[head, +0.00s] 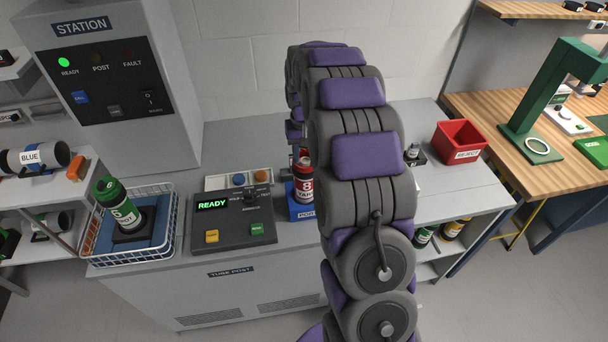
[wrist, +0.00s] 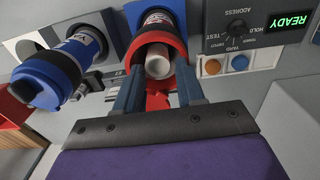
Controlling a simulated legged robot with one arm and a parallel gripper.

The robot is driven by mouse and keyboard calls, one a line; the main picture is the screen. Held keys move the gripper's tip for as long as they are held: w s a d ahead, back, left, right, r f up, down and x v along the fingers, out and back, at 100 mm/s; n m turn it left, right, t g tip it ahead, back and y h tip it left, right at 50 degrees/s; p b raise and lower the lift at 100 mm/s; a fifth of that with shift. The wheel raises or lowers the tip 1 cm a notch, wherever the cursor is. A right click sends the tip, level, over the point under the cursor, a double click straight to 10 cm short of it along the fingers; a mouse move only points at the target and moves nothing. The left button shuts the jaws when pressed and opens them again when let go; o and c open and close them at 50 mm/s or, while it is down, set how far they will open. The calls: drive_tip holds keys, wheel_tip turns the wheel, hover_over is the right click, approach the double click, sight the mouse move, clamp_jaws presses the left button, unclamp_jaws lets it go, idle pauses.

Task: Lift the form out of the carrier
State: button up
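The red carrier (head: 304,187), with a white label, stands upright in a blue port on the counter, partly hidden by my arm in the head view. The wrist view shows the red rim of the carrier (wrist: 182,46) and its open mouth. A white rolled form (wrist: 158,63) lies inside the mouth. My gripper (wrist: 160,78) has its two blue-grey fingers apart, on either side of the form in the picture. A gap shows between the fingers and the form. The head view does not show the gripper clearly, as my arm covers it.
A control panel (head: 235,230) reads READY. A wire basket (head: 105,255) holds a green carrier (head: 122,212) at left. A red reject bin (head: 459,143) stands at right. A blue-ended cylinder (wrist: 52,80) is beside the red carrier in the wrist view.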

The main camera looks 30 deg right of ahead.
drive_tip(key=shift+d+f, duration=0.15)
drive_tip(key=shift+f, duration=0.45)
drive_tip(key=shift+d+f, duration=0.15)
drive_tip(key=shift+f, duration=0.4)
drive_tip(key=shift+c, duration=0.4)
drive_tip(key=shift+a, duration=0.2)
drive_tip(key=c, duration=0.5)
clamp_jaws()
